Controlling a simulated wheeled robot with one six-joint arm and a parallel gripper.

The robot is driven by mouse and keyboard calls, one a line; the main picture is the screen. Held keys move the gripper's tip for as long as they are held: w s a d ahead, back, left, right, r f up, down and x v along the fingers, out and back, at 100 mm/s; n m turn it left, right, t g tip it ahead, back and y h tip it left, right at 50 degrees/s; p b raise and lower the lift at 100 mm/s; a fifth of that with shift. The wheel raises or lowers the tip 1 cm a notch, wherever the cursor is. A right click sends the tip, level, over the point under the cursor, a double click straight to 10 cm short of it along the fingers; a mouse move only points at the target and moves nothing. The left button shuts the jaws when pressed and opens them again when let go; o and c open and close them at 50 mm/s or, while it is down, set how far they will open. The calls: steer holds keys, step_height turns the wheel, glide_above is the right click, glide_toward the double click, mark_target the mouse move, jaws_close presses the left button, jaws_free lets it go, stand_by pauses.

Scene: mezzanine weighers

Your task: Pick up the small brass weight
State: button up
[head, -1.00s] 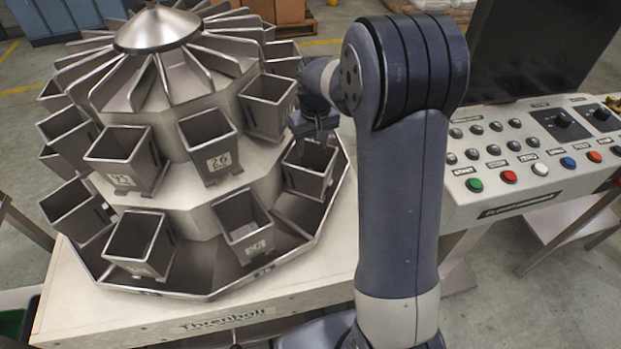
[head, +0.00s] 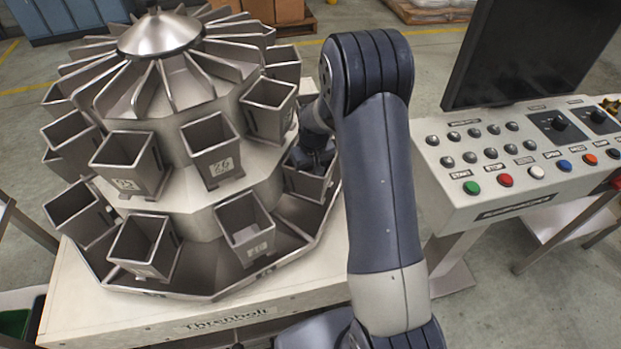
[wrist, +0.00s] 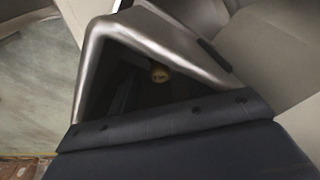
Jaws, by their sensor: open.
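In the head view the weight is hidden. That bucket (head: 305,186) is on the lower right of the weigher, and my gripper (head: 316,158) is at its mouth. The gripper is open, with its fingertips partly hidden by the bucket wall. In the wrist view a dark part of my gripper covers the bottom of the picture and part of the bucket opening. I cannot tell how far the fingers are from the weight.
Other steel buckets ring the weigher (head: 230,100), including one (head: 268,107) close above and left of my gripper. A control panel (head: 520,150) with coloured buttons and a dark screen (head: 535,50) stands at right. A floor gap separates it from the weigher's table (head: 215,318).

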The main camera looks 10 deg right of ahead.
steer(key=shift+c, duration=0.4)
jaws_close()
steer(key=shift+r, duration=0.1)
